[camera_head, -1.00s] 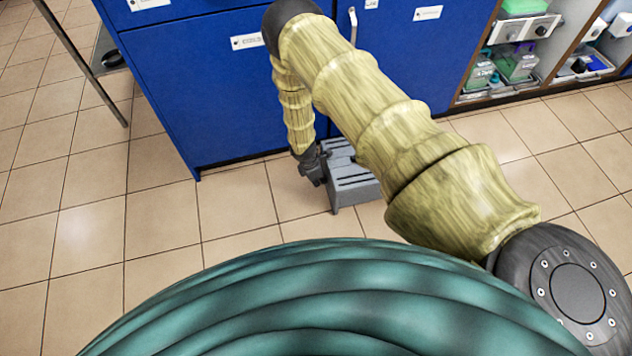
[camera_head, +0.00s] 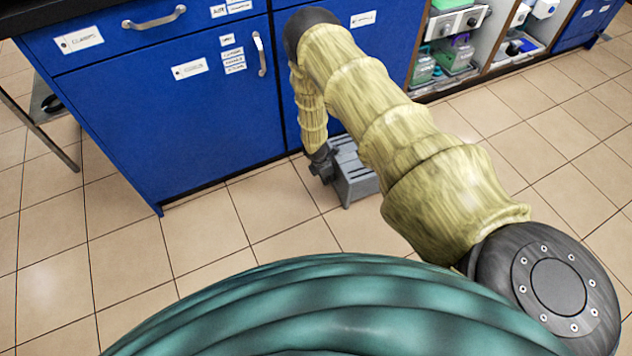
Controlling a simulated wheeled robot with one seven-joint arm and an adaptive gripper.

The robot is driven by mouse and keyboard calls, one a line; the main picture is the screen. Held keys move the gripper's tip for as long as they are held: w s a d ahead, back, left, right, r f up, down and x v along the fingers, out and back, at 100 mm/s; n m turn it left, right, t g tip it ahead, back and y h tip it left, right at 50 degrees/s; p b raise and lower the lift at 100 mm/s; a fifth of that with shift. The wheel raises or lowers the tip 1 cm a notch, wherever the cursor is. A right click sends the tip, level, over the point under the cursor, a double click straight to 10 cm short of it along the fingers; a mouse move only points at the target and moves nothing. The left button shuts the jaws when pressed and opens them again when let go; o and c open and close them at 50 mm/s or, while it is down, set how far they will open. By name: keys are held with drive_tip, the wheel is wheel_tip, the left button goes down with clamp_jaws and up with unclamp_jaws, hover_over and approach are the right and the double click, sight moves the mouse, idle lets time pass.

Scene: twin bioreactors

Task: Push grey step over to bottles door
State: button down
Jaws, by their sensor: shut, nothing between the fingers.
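The grey step (camera_head: 358,184), a low block with slots in its top, stands upright on the tiled floor close to the blue cabinet front. It is in front of the right-hand blue door (camera_head: 387,48), just right of the seam between the two doors. My arm hides part of its right side and that door. My gripper (camera_head: 323,173) is shut and empty, low at the step's left side. It looks against the step, but I cannot tell whether they touch. The right-hand door has a white label I cannot read, so I cannot tell which door is the bottles door.
The left blue door (camera_head: 205,115) has a handle and several labels, under a drawer (camera_head: 100,38). Open shelves (camera_head: 465,45) with boxes stand to the right. A metal table leg (camera_head: 45,135) is at the far left. The floor (camera_head: 540,150) right of the step is clear.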

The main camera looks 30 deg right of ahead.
drive_tip(key=shift+d, duration=0.9)
drive_tip(key=a, duration=0.3)
drive_tip(key=shift+a, duration=0.4)
drive_tip(key=p+v, duration=0.3)
drive_tip(key=v, duration=0.7)
drive_tip(key=shift+a, duration=0.15)
